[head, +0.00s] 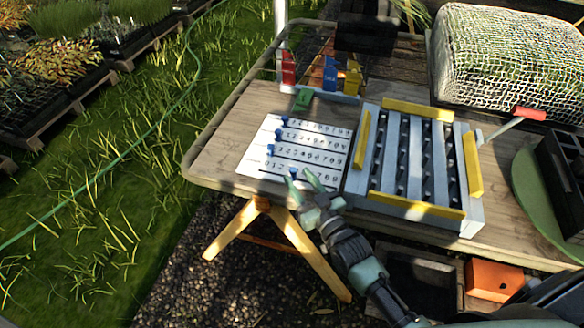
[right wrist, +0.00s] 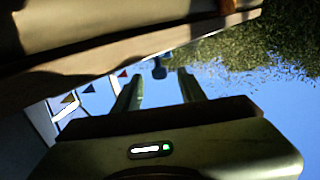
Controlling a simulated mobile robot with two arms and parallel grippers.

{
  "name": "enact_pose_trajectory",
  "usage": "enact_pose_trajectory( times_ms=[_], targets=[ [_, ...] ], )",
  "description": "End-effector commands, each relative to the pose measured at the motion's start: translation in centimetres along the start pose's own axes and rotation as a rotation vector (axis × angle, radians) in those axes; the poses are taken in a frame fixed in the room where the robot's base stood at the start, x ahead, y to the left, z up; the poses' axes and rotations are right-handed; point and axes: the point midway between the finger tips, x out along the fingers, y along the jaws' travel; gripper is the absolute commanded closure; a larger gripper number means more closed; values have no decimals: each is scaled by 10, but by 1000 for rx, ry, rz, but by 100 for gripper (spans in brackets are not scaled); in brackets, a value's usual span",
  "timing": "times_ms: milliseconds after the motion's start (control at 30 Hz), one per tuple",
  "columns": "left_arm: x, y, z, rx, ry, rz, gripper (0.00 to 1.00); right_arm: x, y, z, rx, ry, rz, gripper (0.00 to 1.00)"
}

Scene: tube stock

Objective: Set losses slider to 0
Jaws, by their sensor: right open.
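A white board (head: 258,163) with several rows of printed digits lies on the wooden table. Each row has a blue slider knob. The upper three knobs, such as the third-row one (head: 270,149), sit near the left ends of their rows. The bottom-row knob (head: 293,171) sits further right, past the low digits. No row name is readable, so I cannot tell which is losses. My right gripper (head: 298,176) is open at the bottom row, its fingertips either side of that knob. In the right wrist view a dark blue knob (right wrist: 159,70) shows between the open fingers (right wrist: 158,82). My left gripper is out of view.
A grey slatted tray (head: 365,190) with yellow bars stands right of the board. Red (head: 289,68), blue (head: 330,73) and yellow (head: 353,77) cards stand behind it, with a green block (head: 303,99). The table's left end (head: 215,150) is clear.

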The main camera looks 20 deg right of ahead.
Motion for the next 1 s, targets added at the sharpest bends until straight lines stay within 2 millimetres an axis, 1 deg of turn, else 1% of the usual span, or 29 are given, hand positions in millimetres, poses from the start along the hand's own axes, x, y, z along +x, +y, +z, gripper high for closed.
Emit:
enact_pose_trajectory(
  times_ms=[33,100,233,433,500,567,600,667,700,733,1000],
  targets=[
    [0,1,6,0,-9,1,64,10,0,-1,0,2,0,59],
    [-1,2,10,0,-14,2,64,19,0,0,0,1,0,59],
    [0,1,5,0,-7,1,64,32,0,0,0,0,1,59],
    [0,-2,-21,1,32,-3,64,37,0,0,0,-2,0,59],
    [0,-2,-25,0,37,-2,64,37,0,0,0,-2,0,59],
    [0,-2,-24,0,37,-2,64,37,0,0,0,-2,0,59],
    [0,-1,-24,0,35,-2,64,37,0,0,0,-2,0,65],
    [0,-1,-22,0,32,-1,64,37,0,0,0,-1,0,81],
    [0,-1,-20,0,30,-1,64,37,0,0,0,-1,0,92],
    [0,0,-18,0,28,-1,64,37,0,0,0,-1,0,100],
    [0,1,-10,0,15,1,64,37,0,0,0,-1,0,100]
  ],
)
